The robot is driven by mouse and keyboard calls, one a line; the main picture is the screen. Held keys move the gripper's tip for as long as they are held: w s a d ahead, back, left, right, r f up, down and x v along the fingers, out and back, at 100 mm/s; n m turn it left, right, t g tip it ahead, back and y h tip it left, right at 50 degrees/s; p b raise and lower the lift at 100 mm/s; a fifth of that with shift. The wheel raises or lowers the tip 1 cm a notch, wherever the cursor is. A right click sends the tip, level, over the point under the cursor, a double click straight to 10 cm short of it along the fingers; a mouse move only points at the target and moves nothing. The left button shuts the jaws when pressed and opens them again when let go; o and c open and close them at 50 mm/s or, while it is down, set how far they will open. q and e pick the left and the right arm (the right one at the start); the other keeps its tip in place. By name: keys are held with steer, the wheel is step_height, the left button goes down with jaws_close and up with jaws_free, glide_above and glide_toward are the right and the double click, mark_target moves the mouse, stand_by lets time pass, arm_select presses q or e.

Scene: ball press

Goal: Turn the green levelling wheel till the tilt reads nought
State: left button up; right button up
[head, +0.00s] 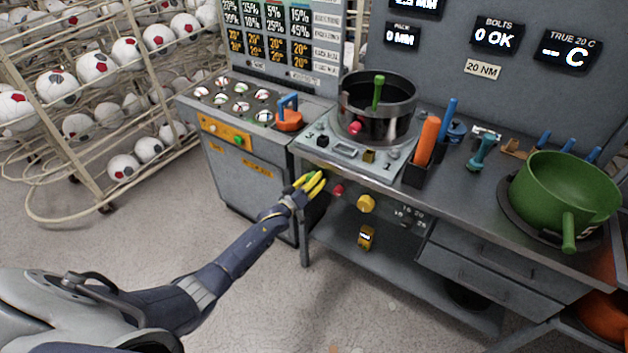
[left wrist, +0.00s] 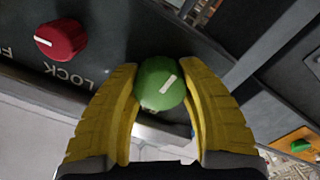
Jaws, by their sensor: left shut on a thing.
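The green levelling wheel (left wrist: 158,84) sits on the bench's front panel and bears a white mark, which is slanted in the left wrist view. My left gripper (left wrist: 162,98) has its yellow fingers on both sides of the wheel, shut on it. In the head view my left gripper (head: 312,184) reaches the left end of the bench's front panel, and the fingers hide most of the wheel. A tilt reading cannot be made out. My right gripper is not in view.
A red knob (left wrist: 60,40) marked LOCK is beside the wheel; a yellow knob (head: 366,203) is further right. Above stands a metal pot-like ring (head: 378,100). A green pan (head: 566,190) stands at the right. Ball racks (head: 75,190) stand at the left; the floor in front is clear.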

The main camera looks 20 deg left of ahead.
arm_select(q)
steer(key=m, duration=0.5)
steer(key=shift+m, duration=0.4)
steer(key=m, duration=1.2)
steer(key=shift+m, duration=0.3)
steer(key=m, duration=0.5)
steer(key=shift+m, duration=0.6)
steer(key=o, duration=1.3)
